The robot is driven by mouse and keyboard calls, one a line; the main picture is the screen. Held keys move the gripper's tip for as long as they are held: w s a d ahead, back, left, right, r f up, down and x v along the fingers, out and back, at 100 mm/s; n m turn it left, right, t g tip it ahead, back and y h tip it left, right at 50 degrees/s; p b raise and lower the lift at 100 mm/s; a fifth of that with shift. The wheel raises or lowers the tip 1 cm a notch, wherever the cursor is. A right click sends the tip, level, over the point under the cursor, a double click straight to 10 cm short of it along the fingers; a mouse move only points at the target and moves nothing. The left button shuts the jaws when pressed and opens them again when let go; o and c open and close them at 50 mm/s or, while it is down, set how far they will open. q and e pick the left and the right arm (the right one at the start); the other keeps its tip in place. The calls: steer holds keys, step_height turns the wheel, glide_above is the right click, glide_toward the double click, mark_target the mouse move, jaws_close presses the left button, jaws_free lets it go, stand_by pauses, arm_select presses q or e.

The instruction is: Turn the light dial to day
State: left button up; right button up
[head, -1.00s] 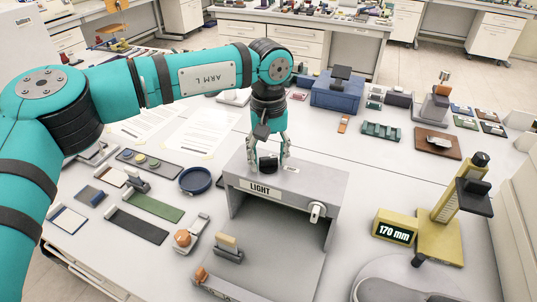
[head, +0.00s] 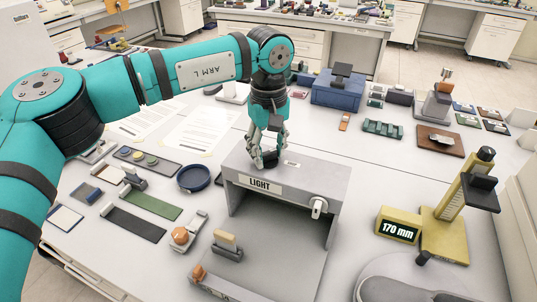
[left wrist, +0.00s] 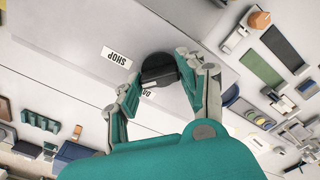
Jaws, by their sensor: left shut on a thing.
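The grey light box, labelled LIGHT, has its front and top in the head view (head: 335,182). A round black dial (left wrist: 160,70) sits on its top; it shows in the head view (head: 269,161) below my left gripper. My left gripper (head: 265,155) points down with its fingers closed on the dial's sides, as the left wrist view also shows (left wrist: 160,80). A label reading SHOP (left wrist: 116,57) lies beside the dial. Another label (left wrist: 149,93) is partly hidden by the dial and gripper. Which label the dial points to I cannot tell. My right gripper is not in view.
A white knob (head: 318,207) is on the box's front right. A dark blue round dish (head: 194,179) and several strips lie at left. A blue box (head: 337,92) stands behind.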

mark_target(268, 152)
arm_select(q)
steer(key=n+b, duration=0.2)
steer(key=n, duration=0.2)
steer(key=shift+f+n, duration=0.1)
steer(key=shift+n, duration=0.2)
steer(key=shift+n+b, duration=0.7)
steer(key=shift+n, duration=1.1)
steer(key=o, duration=1.2)
steer(key=shift+c, duration=0.2)
step_height(268, 152, up, 12)
steer(key=shift+r, duration=0.2)
